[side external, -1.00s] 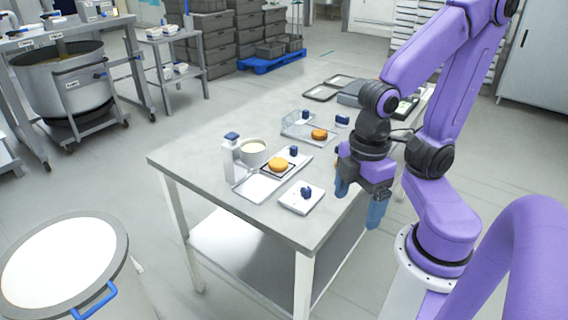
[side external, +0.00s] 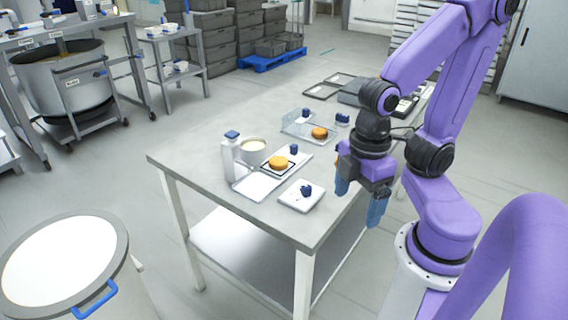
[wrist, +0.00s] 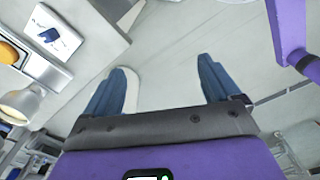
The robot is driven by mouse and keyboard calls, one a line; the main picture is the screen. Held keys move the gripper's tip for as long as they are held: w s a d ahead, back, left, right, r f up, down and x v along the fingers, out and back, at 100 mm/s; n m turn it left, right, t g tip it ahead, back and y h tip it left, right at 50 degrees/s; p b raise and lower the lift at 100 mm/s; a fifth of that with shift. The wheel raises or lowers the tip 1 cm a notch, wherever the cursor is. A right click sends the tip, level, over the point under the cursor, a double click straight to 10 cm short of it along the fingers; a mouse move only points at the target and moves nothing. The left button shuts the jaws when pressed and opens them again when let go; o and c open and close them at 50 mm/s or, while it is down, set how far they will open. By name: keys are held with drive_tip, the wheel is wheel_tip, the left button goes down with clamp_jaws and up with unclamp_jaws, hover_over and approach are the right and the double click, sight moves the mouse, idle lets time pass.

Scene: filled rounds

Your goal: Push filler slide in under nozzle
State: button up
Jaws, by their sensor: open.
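The filler stands on the table as a white column with a blue cap (side external: 230,156) and a pale hopper (side external: 253,147). A flat slide with a dark-edged plate carries an orange-brown round (side external: 279,163). A blue knob (side external: 293,150) stands at the slide's far end. The round is to the right of the column, apart from it. I cannot make out the nozzle. My gripper (side external: 360,196) is open and empty, right of the filler near the table's edge. In the wrist view my gripper's blue fingers (wrist: 162,70) are wide apart, and the round (wrist: 9,52) is at the left edge.
A white plate with a blue knob (side external: 290,197) lies between the filler and my gripper. Behind are a clear tray (side external: 294,127), another round (side external: 319,133) and a blue knob (side external: 342,119). Dark trays (side external: 320,91) lie at the table's far end. A lidded drum (side external: 60,262) stands front left.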

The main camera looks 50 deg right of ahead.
drive_tip(key=shift+w, duration=0.15)
drive_tip(key=c, duration=0.7)
drive_tip(key=w+m, duration=0.1)
drive_tip(key=w, duration=0.3)
drive_tip(key=w+r+m, duration=0.1)
drive_tip(key=w, duration=0.3)
drive_tip(key=w+r+m, duration=0.1)
drive_tip(key=w, duration=0.3)
drive_tip(key=shift+a+r+m, duration=0.15)
drive_tip(key=shift+a+m, duration=0.15)
drive_tip(key=shift+a, duration=0.1)
drive_tip(key=shift+c, duration=0.4)
drive_tip(key=w+d+m, duration=0.3)
drive_tip(key=w+d, duration=0.3)
drive_tip(key=w, duration=0.6)
drive_tip(key=m, duration=0.6)
hover_over(294, 145)
drive_tip(key=f, duration=0.1)
wheel_tip(294, 145, down, 18)
drive_tip(key=shift+r, duration=0.25)
clamp_jaws()
